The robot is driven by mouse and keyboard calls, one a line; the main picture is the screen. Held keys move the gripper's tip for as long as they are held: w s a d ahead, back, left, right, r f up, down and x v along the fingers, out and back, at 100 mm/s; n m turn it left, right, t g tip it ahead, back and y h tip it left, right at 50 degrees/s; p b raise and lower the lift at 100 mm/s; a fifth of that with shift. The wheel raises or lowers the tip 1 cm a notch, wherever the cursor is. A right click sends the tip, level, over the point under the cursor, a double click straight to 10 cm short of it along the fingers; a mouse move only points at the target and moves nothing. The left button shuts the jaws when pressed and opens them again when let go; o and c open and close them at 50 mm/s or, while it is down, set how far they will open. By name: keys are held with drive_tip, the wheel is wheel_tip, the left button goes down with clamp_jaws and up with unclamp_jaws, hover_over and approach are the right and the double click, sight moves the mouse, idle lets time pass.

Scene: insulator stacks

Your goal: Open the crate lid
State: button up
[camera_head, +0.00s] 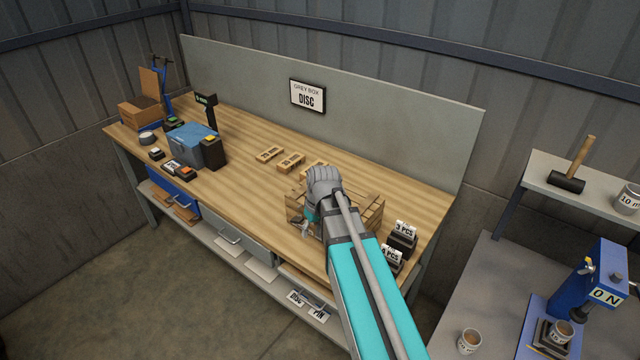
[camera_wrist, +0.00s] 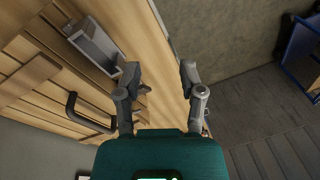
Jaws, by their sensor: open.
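The wooden crate (camera_head: 372,212) stands on the right part of the workbench in the head view, partly hidden behind my arm. Slatted planks (camera_wrist: 30,85) fill the left of the wrist view and appear to be the crate's top. A dark curved handle (camera_wrist: 88,115) shows beside these planks, left of my fingers. My gripper (camera_wrist: 160,80) is open, with nothing seen between its fingers. In the head view my gripper (camera_head: 310,227) is at the crate's left front side, mostly covered by my wrist. Whether it touches the crate cannot be told.
The workbench (camera_head: 240,165) has clear wood left of the crate. Several small wooden blocks (camera_head: 290,162) lie behind it. Labelled black holders (camera_head: 402,238) stand at its right. A blue-grey box (camera_head: 185,150) and small items sit at the far left. A grey drawer (camera_head: 235,235) is below the benchtop.

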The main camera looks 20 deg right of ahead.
drive_tip(key=w+d+r+n+t+y+p, duration=0.2)
drive_tip(key=w+d+r+n+p, duration=0.1)
drive_tip(key=w+d+r+p, duration=0.5)
drive_tip(key=w+d+r, duration=0.3)
drive_tip(key=w+d, duration=0.2)
drive_tip(key=shift+w+n, duration=0.25)
drive_tip(key=shift+n, duration=0.15)
drive_tip(key=b+x, duration=0.8)
drive_tip(key=x, duration=0.1)
drive_tip(key=b+x, duration=0.4)
drive_tip(key=shift+a+f, duration=0.15)
drive_tip(key=shift+a, duration=0.25)
drive_tip(key=shift+w, duration=0.1)
clamp_jaws()
